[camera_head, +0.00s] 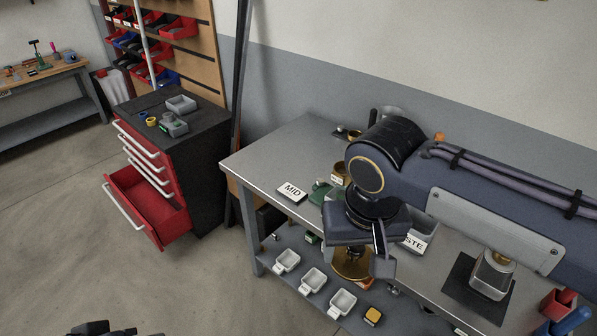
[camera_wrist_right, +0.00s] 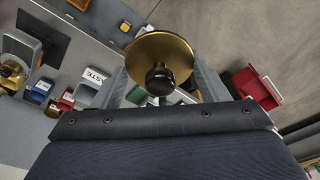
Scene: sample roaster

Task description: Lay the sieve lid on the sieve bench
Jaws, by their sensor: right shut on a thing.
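The sieve lid is a round brass disc with a black knob. It shows in the wrist view (camera_wrist_right: 150,46) and, partly covered, in the head view (camera_head: 352,268). My right gripper (camera_head: 362,250) is shut on it, with a finger on either side of the knob in the wrist view (camera_wrist_right: 160,82). The lid hangs in the air and appears in front of the front edge of the grey bench (camera_head: 265,155), overlapping the lower shelf in the picture. My forearm hides part of the bench top. Dark parts at the bottom left of the head view may be my left arm.
On the bench are a MID sign (camera_head: 292,192), a partly hidden sign ending in STE (camera_head: 416,242) and a metal vessel (camera_head: 492,272) on a dark mat. Small white trays (camera_head: 313,280) stand on the lower shelf. A red cabinet (camera_head: 150,200) has an open drawer at left.

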